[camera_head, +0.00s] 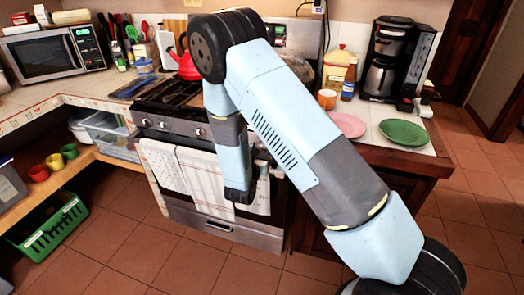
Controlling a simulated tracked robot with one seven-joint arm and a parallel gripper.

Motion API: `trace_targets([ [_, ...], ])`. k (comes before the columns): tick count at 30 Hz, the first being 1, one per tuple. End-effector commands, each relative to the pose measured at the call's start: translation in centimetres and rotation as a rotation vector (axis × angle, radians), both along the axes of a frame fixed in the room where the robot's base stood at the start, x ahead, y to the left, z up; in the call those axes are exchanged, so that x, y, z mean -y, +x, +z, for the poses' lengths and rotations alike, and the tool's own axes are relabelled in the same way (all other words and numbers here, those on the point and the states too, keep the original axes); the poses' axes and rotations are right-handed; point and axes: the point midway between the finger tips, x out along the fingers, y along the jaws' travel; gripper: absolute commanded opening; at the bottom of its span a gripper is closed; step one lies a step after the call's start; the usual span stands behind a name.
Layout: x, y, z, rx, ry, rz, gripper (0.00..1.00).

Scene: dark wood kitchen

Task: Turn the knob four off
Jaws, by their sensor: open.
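The stove (176,124) stands at the middle left against the back counter. Its front panel carries a row of small round knobs, including one at the left end (145,122), one beside it (163,125) and one close to my arm (200,132). The right part of the panel is hidden behind my forearm, and I cannot tell which knob is knob four or how any knob is turned. My gripper (263,166) is in front of the oven door, below the knob row, mostly hidden by my wrist. It is apart from the visible knobs and its fingers are unclear.
Towels (212,178) hang on the oven door. A red kettle (188,66) stands on the stove. A coffee maker (390,60), pink plate (347,124) and green plate (403,133) are on the right counter. A green crate (50,232) is at the left. The tiled floor before the stove is clear.

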Motion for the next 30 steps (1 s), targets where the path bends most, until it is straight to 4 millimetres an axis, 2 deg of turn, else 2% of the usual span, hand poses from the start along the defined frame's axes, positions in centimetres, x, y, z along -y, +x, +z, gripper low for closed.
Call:
trace_targets([
  [12, 0.26, 0.71, -0.02, -0.001, -0.001, 0.001, 0.75],
  [30, 0.21, 0.68, -0.01, -0.001, 0.000, 0.001, 0.19],
])
